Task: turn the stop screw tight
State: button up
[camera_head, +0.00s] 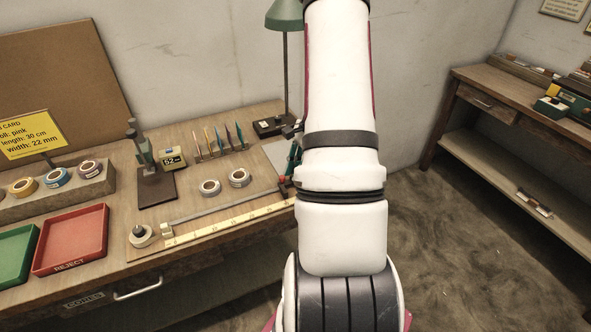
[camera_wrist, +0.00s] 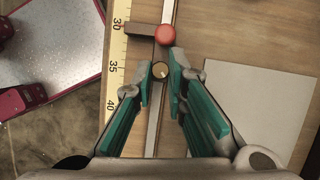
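A small round brass-coloured screw head (camera_wrist: 160,70) with a pale mark sits on the metal rail (camera_wrist: 154,125) in the wrist view. My gripper (camera_wrist: 160,62) has its two teal fingers on either side of this head, with narrow gaps seeming to show; I cannot tell whether either finger touches it. A brown stop block (camera_wrist: 143,31) lies across the rail near the 30 mark, with a red ball knob (camera_wrist: 165,35) at its right end. In the head view, my arm hides most of the gripper and the screw.
A yellow scale (camera_wrist: 114,75) runs along the rail; a pale sheet (camera_wrist: 252,110) lies right of it. In the head view, two tape rolls (camera_head: 210,187), a red reject tray (camera_head: 72,240) and a lamp (camera_head: 286,60) are on the bench. A second bench (camera_head: 480,78) stands at right.

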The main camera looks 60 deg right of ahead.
jog(key=o, duration=0.5)
jog(key=shift+c, duration=0.2)
jog(key=v, duration=1.2)
